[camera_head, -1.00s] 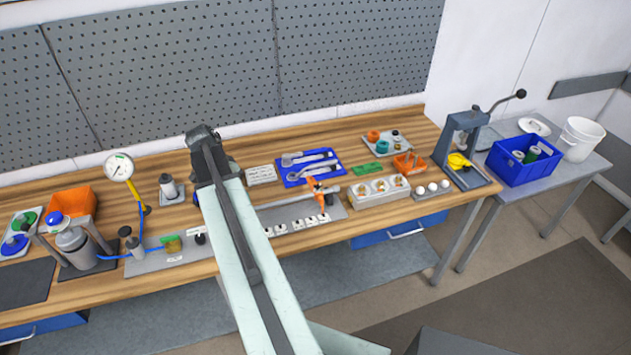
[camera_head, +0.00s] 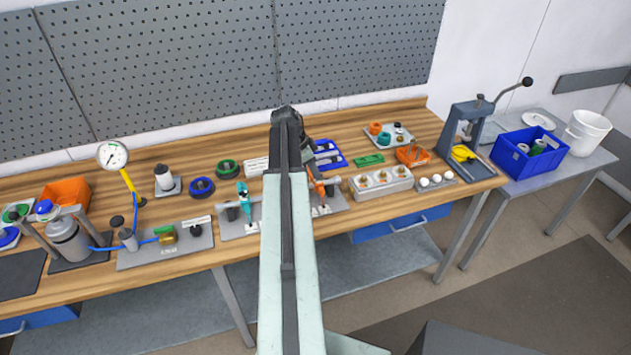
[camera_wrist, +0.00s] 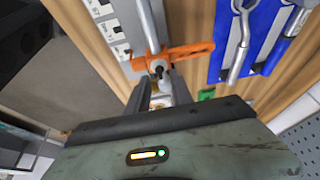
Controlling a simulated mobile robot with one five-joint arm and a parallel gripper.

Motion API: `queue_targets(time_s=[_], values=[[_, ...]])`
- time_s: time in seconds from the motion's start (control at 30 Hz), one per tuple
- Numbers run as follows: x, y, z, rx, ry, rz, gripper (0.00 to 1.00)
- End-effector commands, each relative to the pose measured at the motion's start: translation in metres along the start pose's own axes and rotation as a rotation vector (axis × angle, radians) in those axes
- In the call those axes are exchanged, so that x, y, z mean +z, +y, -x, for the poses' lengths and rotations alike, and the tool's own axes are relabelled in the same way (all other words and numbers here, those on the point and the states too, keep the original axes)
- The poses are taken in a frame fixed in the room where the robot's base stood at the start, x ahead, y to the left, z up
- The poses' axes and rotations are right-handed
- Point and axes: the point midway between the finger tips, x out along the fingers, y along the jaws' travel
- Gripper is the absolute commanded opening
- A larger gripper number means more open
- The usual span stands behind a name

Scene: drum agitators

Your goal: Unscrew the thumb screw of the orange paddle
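The orange paddle (camera_head: 317,186) stands on a grey plate with white labels, just right of my arm in the head view. In the wrist view the orange paddle (camera_wrist: 190,50) crosses a grey shaft (camera_wrist: 148,22). Its dark thumb screw (camera_wrist: 157,69) faces my gripper. My gripper (camera_wrist: 160,82) has its two grey fingers apart, pointing toward the screw, with the screw near the gap's far end. I cannot tell whether the fingers touch it. In the head view my arm hides the gripper's fingertips and part of the plate.
A teal paddle (camera_head: 244,198) stands left of my arm. A blue tool tray (camera_head: 329,154) with wrenches lies behind the orange paddle; it is close by in the wrist view (camera_wrist: 262,65). A grey block with brass parts (camera_head: 381,182) and a green piece (camera_head: 367,160) are to the right.

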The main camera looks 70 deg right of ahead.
Motion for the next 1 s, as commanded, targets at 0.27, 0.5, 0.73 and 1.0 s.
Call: queue_targets(time_s=[0.27, 0.5, 0.73, 1.0], values=[[-0.0006, 0.0, -0.0147, 0.0, 0.0, 0.001, 0.27], [-0.0006, 0.0, -0.0144, 0.0, 0.0, 0.001, 0.0], [0.0006, 0.0016, -0.0141, -0.001, -0.002, 0.006, 0.0], [-0.0002, 0.0033, -0.0147, -0.035, -0.002, 0.09, 0.0]])
